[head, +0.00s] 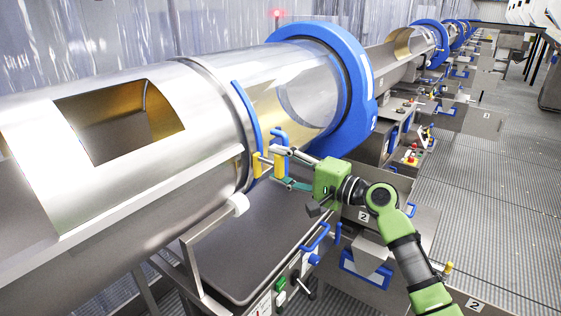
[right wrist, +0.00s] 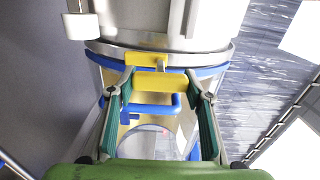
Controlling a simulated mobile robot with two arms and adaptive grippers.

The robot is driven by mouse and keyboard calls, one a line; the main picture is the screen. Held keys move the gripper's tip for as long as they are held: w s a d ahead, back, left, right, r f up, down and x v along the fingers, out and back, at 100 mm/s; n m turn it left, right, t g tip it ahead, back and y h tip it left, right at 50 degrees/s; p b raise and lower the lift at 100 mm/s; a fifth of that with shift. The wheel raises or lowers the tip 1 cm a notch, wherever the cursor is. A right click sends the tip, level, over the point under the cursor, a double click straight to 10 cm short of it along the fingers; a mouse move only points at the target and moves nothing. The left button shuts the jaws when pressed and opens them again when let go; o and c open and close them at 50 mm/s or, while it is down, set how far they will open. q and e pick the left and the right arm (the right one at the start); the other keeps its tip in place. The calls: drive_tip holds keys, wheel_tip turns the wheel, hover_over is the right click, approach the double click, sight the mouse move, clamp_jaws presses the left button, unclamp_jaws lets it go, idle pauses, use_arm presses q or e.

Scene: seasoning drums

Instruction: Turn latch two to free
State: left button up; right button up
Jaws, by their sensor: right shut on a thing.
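The latch (head: 281,160) has yellow blocks and a blue loop handle, and sits on the side of the large drum, at the seam next to its blue ring. In the right wrist view its yellow block (right wrist: 162,83) lies between my fingers, with the blue loop just below it. My right gripper (head: 283,168) is shut on this yellow block, one finger at each end. It also shows in the right wrist view (right wrist: 160,78). A second yellow piece (right wrist: 133,58) sits against the drum's rim. My left gripper is in neither view.
The steel drum (head: 205,100) has a clear section and a blue end ring (head: 357,85) marked 2. A grey machine top (head: 240,245) with buttons and a blue handle (head: 318,237) lies below. Similar drums recede at the back. The grated floor (head: 500,190) at right is open.

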idle(0.6)
drive_tip(key=o, duration=1.1)
drive_tip(key=shift+s+d, duration=0.1)
drive_tip(key=shift+d, duration=0.15)
drive_tip(key=v, duration=1.1)
drive_tip(key=shift+s+d, duration=0.15)
drive_tip(key=shift+d, duration=0.1)
drive_tip(key=shift+f, duration=0.15)
